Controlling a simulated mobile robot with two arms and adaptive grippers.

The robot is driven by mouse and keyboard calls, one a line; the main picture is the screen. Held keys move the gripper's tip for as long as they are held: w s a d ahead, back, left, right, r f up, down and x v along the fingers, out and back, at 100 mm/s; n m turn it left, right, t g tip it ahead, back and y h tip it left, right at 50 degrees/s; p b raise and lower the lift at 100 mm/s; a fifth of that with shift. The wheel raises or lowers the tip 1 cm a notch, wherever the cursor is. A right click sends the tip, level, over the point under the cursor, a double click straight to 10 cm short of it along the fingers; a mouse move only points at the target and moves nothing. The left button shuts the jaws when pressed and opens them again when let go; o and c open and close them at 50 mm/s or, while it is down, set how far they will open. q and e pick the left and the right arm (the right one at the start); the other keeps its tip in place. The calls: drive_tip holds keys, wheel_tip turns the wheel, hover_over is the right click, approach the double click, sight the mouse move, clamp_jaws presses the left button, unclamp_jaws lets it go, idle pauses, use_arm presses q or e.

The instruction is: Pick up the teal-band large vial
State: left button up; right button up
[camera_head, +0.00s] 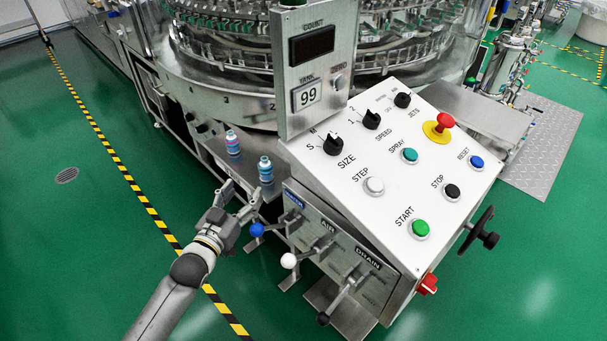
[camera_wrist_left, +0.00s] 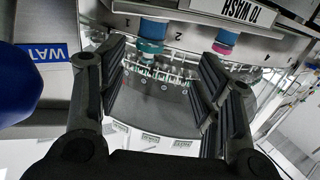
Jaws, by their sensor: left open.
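The teal-band large vial (camera_head: 265,170) stands upright on the metal ledge left of the control panel. It also shows in the left wrist view, upside down, as a blue vial with a teal band (camera_wrist_left: 151,40). A second vial with a pink band (camera_head: 233,143) stands further back on the ledge; it also shows in the left wrist view (camera_wrist_left: 225,42). My left gripper (camera_head: 243,190) is open and empty, in front of the ledge and short of the teal-band vial. In the left wrist view, the teal-band vial appears between the spread fingers (camera_wrist_left: 163,58). My right gripper is not in view.
The control panel (camera_head: 390,165) rises right of the vials. A blue-knobbed lever (camera_head: 257,230) juts out close to the left gripper, with a white-knobbed lever (camera_head: 289,260) beside it. The rotary washer (camera_head: 220,85) stands behind. Green floor is clear to the left.

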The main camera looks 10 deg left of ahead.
sight(262, 168)
use_arm(q)
drive_tip(key=w, duration=0.2)
drive_tip(key=w+d, duration=0.1)
drive_tip(key=w+r, duration=0.1)
drive_tip(key=w, duration=0.1)
drive_tip(key=shift+w+d+r+b, duration=0.1)
drive_tip(key=shift+w+d+b, duration=0.25)
drive_tip(key=shift+d+b, duration=0.05)
drive_tip(key=x, duration=0.3)
drive_tip(key=b+x, duration=0.1)
drive_tip(key=shift+w+d, duration=0.2)
drive_tip(key=shift+d, duration=0.2)
drive_tip(key=shift+w, duration=0.4)
drive_tip(key=c, duration=1.1)
drive_tip(key=shift+r, duration=0.1)
drive_tip(key=shift+c, duration=0.2)
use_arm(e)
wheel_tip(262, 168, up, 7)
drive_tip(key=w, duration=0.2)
use_arm(q)
drive_tip(key=shift+r, duration=0.1)
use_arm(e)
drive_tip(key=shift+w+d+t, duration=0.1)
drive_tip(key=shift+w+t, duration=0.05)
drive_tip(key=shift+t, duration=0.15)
